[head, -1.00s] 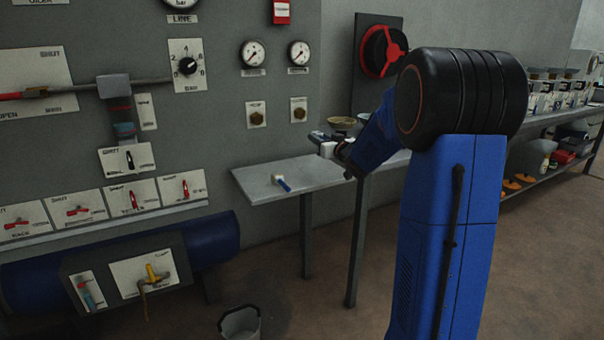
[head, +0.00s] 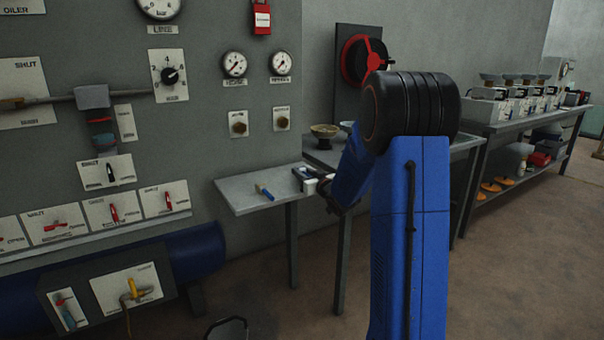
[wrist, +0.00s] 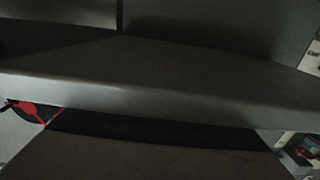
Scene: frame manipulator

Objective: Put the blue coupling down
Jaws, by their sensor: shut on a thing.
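My gripper (head: 309,178) is at the right end of the small grey wall shelf (head: 238,190) in the head view, close to the height of its top. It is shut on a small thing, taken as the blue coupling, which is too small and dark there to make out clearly. I cannot tell whether it touches the shelf. The wrist view shows a grey surface with a front edge (wrist: 150,98), but neither the jaws nor the held thing.
A grey panel with gauges (head: 234,64) and red-handled valves stands left, behind the shelf. A bench with a bowl (head: 325,131) and a red wheel (head: 365,61) is just behind my arm. A bucket (head: 228,329) stands on the floor below. The shelf's middle is mostly clear.

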